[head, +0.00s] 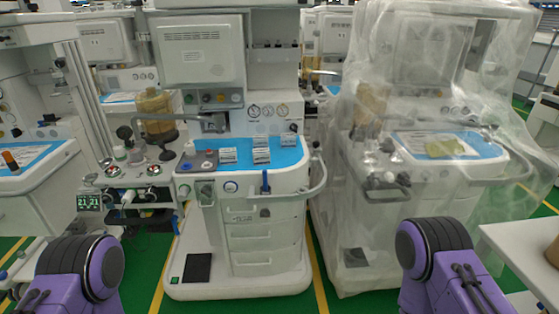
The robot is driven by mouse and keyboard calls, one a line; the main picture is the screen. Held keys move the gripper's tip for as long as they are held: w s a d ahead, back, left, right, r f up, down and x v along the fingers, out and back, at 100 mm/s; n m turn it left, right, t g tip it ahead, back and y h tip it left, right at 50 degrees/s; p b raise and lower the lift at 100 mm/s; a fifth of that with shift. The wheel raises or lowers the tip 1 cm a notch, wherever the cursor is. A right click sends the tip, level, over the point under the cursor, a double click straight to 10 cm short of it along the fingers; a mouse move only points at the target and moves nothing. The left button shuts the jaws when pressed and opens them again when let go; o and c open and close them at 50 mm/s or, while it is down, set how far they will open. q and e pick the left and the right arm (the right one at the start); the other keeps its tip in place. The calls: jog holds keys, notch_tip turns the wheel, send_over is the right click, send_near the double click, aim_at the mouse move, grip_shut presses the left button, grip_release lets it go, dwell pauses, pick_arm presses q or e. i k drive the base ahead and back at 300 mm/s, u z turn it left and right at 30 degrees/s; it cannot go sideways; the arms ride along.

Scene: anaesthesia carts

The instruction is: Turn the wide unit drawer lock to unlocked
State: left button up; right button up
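A white anaesthesia cart (275,285) with a stack of drawers stands upright in front of me in the head view. I cannot tell for certain that it is the wide unit. Its top drawer (240,217) looks shut and bears a small dark round spot (265,212), which may be the drawer lock. It is too small to tell which way it is turned. Only purple and black links of my two arms show at the bottom left and bottom right, apart from the cart. Neither gripper is in view.
A cart under clear plastic sheeting (350,215) stands close on the right. A white table corner (510,240) is at far right. Left of the middle cart are hoses and a green display (88,202). Green floor (205,305) shows in front. Small packs lie on the blue top (285,158).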

aim_at(264, 213)
jog(key=z, duration=0.6)
jog(key=k, duration=1.3)
jog(key=u, duration=0.15)
jog(key=i, duration=1.75)
jog(key=z, duration=0.6)
